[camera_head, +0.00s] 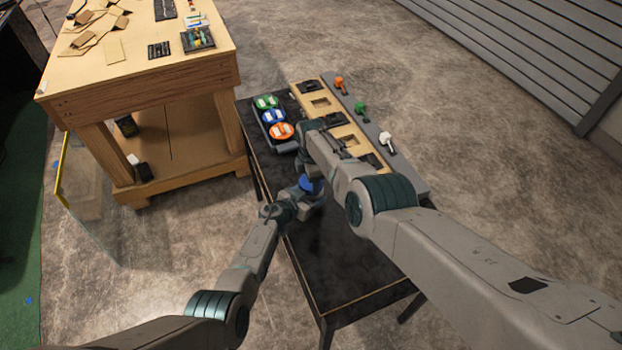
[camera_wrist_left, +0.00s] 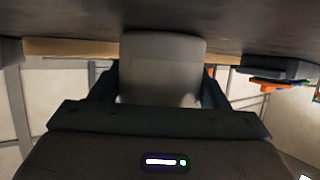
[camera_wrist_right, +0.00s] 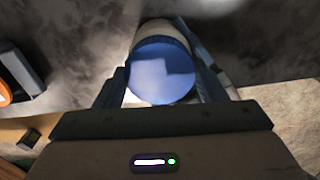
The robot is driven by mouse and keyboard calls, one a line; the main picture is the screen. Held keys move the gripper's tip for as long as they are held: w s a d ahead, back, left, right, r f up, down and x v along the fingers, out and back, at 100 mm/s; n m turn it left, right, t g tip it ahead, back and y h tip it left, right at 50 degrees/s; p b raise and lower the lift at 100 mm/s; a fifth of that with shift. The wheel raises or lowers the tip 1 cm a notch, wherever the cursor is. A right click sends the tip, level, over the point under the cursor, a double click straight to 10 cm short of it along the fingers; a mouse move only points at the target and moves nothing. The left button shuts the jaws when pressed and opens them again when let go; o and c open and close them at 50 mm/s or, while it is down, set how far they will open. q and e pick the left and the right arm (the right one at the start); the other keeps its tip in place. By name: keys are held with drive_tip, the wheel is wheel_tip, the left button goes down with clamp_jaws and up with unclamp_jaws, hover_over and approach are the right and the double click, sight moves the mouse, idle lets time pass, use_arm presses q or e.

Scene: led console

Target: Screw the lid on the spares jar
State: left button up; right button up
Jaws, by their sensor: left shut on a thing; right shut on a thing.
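The spares jar is a pale cylinder (camera_wrist_left: 162,68) between the two fingers of my left gripper (camera_head: 298,194), which is shut on it from the side. The blue lid (camera_wrist_right: 163,72) shows as a round disc between the fingers of my right gripper (camera_wrist_right: 162,82), which is shut on it. The pale jar wall (camera_wrist_right: 165,27) shows just behind the lid, so the lid sits at the jar's mouth; I cannot tell whether the threads engage. In the head view the blue lid (camera_head: 312,184) shows only partly, and my arms hide most of the jar.
A dark tray holds green (camera_head: 266,102), blue (camera_head: 273,116) and orange (camera_head: 282,131) round pieces. Beside it lies a wooden panel (camera_head: 312,99) with orange (camera_head: 340,83), green (camera_head: 360,106) and white (camera_head: 387,139) parts along its right. The dark table's (camera_head: 345,268) near end is clear.

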drive_tip(key=m, duration=0.4)
drive_tip(key=o, duration=1.1)
drive_tip(key=shift+r, duration=2.25)
drive_tip(key=shift+c, duration=0.4)
drive_tip(key=n, duration=0.1)
drive_tip(key=r+n, duration=0.1)
drive_tip(key=n, duration=0.2)
drive_tip(key=shift+r, duration=0.35)
drive_tip(key=n, duration=0.1)
drive_tip(key=r+n, duration=0.1)
drive_tip(key=n, duration=0.3)
drive_tip(key=shift+r, duration=0.4)
